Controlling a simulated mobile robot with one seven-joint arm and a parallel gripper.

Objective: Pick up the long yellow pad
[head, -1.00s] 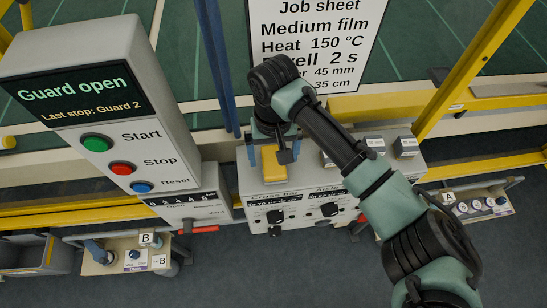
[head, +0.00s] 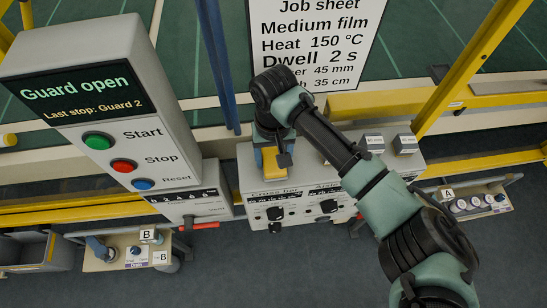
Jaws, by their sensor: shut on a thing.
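The yellow pad (head: 271,161) is at the top of the grey control box, below my wrist. Only its front part shows; my arm hides the rest, so its full length cannot be seen. My gripper (head: 270,147) points down over the box and is shut on the yellow pad, with a blue-grey finger at its left side. I cannot tell whether the pad is touching the box top.
Grey blocks with white labels (head: 405,145) stand on the box top to the right. The box front has black knobs (head: 329,207). A control panel (head: 100,100) stands at left, a job sheet (head: 315,45) behind. Trolleys (head: 120,255) stand below.

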